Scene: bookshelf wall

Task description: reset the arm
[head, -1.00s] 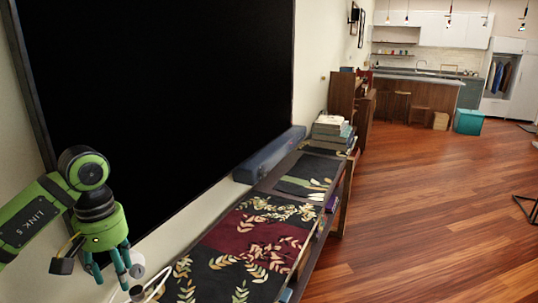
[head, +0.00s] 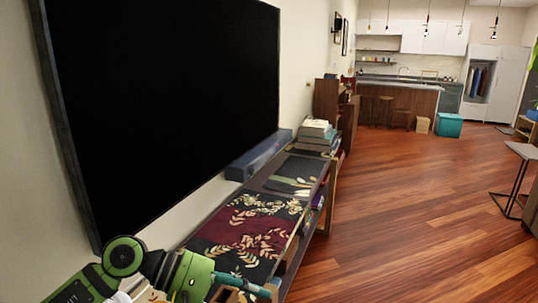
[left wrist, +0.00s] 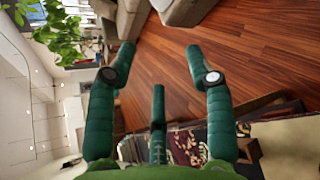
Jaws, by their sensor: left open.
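My left arm, green with dark joints, shows at the bottom left of the head view. Its left gripper (head: 245,286) points to the right, low beside the near end of the long, low shelf (head: 287,258), partly cut off by the frame's lower edge. In the left wrist view the left gripper (left wrist: 160,65) has its teal fingers spread wide, with nothing between them. My right arm and gripper are in neither view.
A large black screen (head: 165,100) hangs on the wall beside my left arm. A dark, leaf-patterned cloth (head: 240,232) and stacked books (head: 316,133) lie on the shelf. A small side table (head: 522,152) stands at the right. The wooden floor (head: 410,190) between is clear.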

